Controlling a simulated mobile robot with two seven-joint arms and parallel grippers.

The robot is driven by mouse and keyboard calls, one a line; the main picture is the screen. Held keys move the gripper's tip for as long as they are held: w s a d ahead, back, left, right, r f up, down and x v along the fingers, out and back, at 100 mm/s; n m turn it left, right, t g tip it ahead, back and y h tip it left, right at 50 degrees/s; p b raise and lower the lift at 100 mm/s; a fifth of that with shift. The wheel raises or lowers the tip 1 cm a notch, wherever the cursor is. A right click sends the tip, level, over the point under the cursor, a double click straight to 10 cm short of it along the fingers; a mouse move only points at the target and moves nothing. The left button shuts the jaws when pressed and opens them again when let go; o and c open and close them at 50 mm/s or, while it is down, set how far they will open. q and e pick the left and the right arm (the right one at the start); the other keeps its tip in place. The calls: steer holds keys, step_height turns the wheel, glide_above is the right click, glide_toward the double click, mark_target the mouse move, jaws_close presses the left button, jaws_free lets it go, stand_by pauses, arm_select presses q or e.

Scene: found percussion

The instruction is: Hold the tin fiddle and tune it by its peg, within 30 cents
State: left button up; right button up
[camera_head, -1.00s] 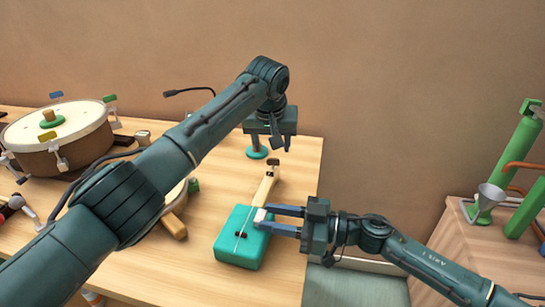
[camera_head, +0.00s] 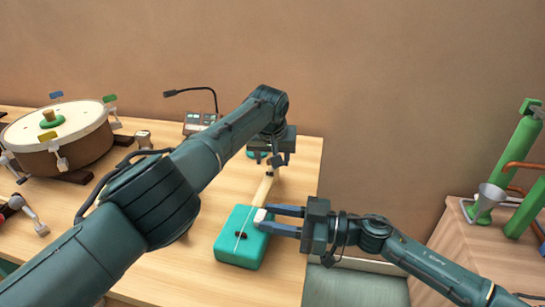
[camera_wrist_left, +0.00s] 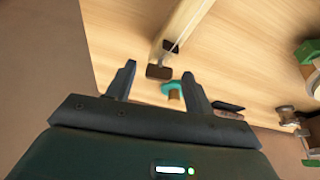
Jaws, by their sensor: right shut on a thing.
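The tin fiddle has a teal box body (camera_head: 238,248) and a pale wooden neck (camera_head: 264,186), and lies on the table with its neck pointing away from me. My right gripper (camera_head: 262,216) is shut on the fiddle where the neck meets the body. My left gripper (camera_head: 276,160) is over the head end of the neck and partly hides it. In the left wrist view the left gripper's fingers (camera_wrist_left: 158,74) are open, and the dark brown peg (camera_wrist_left: 158,71) shows between their tips. I cannot tell whether either finger touches the peg.
A grey box with a gooseneck microphone (camera_head: 200,122) stands at the table's back. A large brown drum (camera_head: 62,140) stands at the left. A teal round base (camera_wrist_left: 171,88) is close beyond the left fingers. Green tubes and a funnel (camera_head: 490,200) stand on the right bench.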

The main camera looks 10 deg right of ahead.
arm_select(q)
steer(key=c, duration=1)
steer(key=shift+m, duration=0.5)
steer(key=o, duration=1)
steer(key=v, duration=1.2)
steer(key=shift+w+a, duration=0.15)
steer(key=shift+a, duration=0.1)
arm_select(e)
steer(key=o, duration=1.3)
steer(key=shift+c, duration=0.2)
